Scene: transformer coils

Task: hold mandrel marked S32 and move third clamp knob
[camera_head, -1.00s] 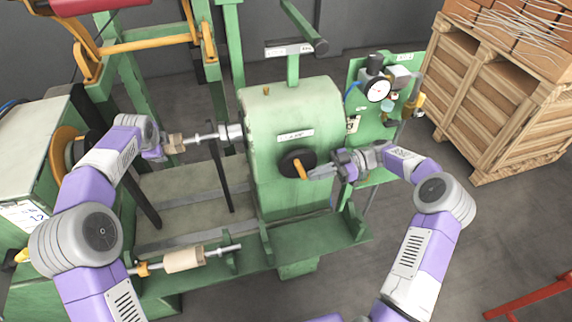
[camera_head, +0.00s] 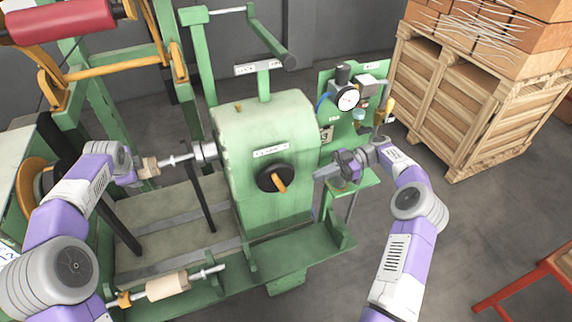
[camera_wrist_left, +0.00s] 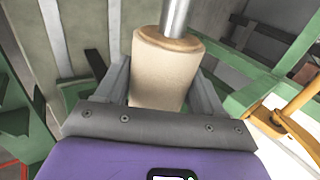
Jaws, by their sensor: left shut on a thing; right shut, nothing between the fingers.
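A pale wooden mandrel (camera_head: 151,165) on a metal shaft reaches to the chuck (camera_head: 205,151) on the green headstock (camera_head: 263,125). My left gripper (camera_head: 143,168) is shut on it; the left wrist view shows the mandrel (camera_wrist_left: 160,65) between both fingers. I cannot read an S32 mark. A round black knob (camera_head: 267,183) with an orange handle (camera_head: 279,184) sits on the headstock's front face. My right gripper (camera_head: 318,174) is shut and empty, just right of the knob and apart from it. I cannot tell which clamp knob counts as third.
Another mandrel (camera_head: 167,286) lies on the front rail of the green machine. A gauge panel (camera_head: 328,88) stands behind my right gripper. A wooden crate (camera_head: 465,120) with bricks is at the right, and a red frame (camera_head: 525,288) is at lower right.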

